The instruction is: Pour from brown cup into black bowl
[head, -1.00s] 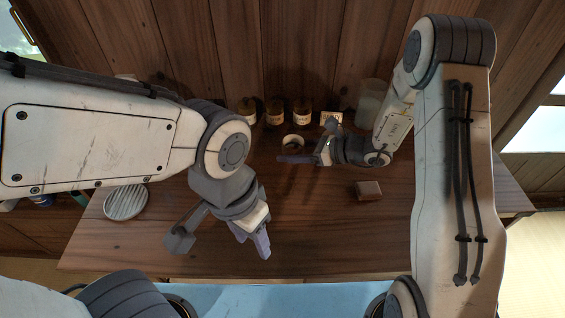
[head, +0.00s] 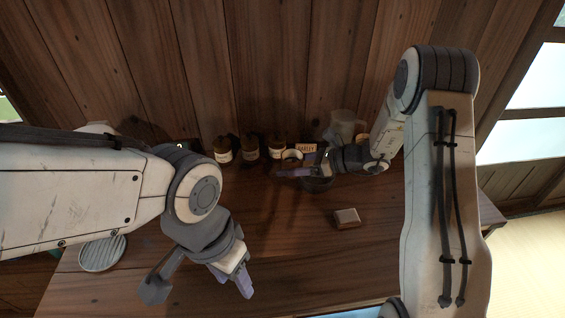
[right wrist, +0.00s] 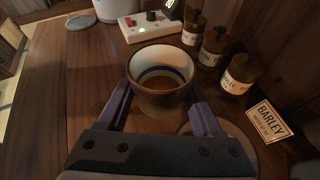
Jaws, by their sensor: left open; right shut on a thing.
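The brown cup (right wrist: 158,100), pale inside with brown contents, stands between the two purple fingers of my right gripper (right wrist: 160,108). It looks close to upright. In the head view the cup (head: 291,157) shows just behind my right gripper (head: 297,173), which is shut on it. A dark round shape, likely the black bowl (head: 318,185), shows partly below this gripper; most of it is hidden. A round rim (right wrist: 240,142) beside the right finger in the right wrist view may be the same bowl. My left gripper (head: 240,279) is open and empty over the front left of the table.
Several brown labelled bottles (head: 250,151) and a BARLEY card (head: 306,148) stand along the back, close to the cup. A clear jar (head: 342,126) stands behind my right arm. A small brown block (head: 346,218) lies right of centre. A ribbed dish (head: 102,253) lies left. The table's middle is clear.

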